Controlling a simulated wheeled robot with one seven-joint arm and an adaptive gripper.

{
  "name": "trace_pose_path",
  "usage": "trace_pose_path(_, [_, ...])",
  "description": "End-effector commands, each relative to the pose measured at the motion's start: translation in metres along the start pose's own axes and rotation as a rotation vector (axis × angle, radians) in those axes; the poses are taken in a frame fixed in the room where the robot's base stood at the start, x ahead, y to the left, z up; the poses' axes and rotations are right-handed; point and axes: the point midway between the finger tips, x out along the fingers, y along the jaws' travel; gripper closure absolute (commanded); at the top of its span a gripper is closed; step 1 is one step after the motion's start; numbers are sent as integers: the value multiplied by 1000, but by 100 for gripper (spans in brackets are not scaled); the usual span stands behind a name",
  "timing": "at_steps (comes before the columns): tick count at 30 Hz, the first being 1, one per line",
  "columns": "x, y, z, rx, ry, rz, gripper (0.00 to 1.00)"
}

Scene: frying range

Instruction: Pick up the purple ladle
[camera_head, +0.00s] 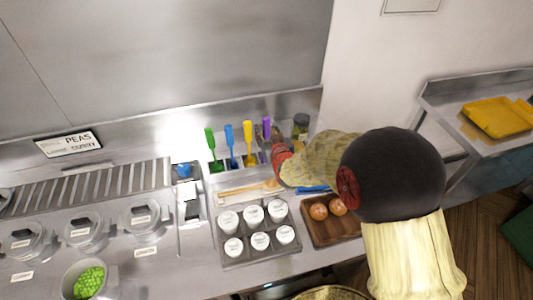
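The purple ladle (267,127) stands upright at the right end of a row of coloured utensils against the back of the counter. Only its handle shows; its lower part is hidden or too small to tell. My arm reaches in from the right, and its end (281,160) is close in front of and slightly right of the purple ladle. The gripper's fingers are small and partly covered by my arm, so I cannot tell whether they are open, or whether they touch the ladle.
Green (211,145), blue (230,139) and yellow (249,140) utensils stand left of the ladle. A jar (300,126) is to its right. A tray of white-lidded cups (232,253) and a brown tray (322,238) with round orange items lie in front.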

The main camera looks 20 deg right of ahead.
Motion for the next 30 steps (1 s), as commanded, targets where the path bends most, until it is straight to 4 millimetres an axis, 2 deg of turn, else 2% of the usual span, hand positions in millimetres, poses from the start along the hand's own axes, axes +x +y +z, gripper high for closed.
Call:
trace_pose_path(17, [0,0,0,0,0,0,99])
trace_pose_path(30, [-1,0,-4,0,1,0,100])
